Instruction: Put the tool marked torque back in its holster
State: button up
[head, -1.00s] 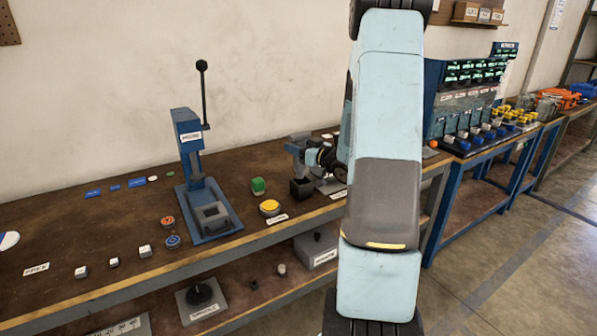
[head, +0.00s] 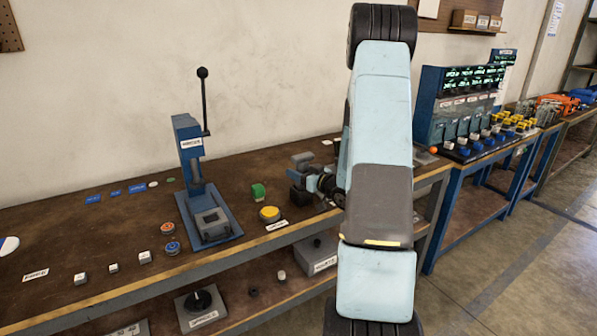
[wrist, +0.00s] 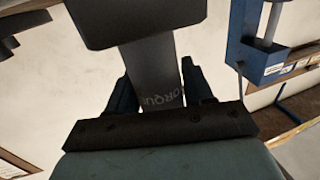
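The torque tool (head: 302,162) is grey with a dark block at its lower end. In the wrist view its grey handle (wrist: 150,70), with partly hidden lettering reading "TORQU", stands between my two fingers. My gripper (head: 314,183) is shut on this handle, and the wrist view shows the fingers (wrist: 155,95) on both sides of it. In the head view the tool is at the right part of the bench, left of my arm. I cannot tell whether its lower end touches the bench. I cannot make out the holster; my arm hides part of the bench there.
A blue press (head: 191,160) with a tall lever stands left of the tool. Small white blocks (head: 113,268) line the bench front. A rack bench (head: 465,100) stands at right.

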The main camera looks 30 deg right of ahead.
jog(key=o, duration=0.4)
jog(key=shift+w+r, duration=0.1)
jog(key=v, duration=1.2)
dwell(0.3)
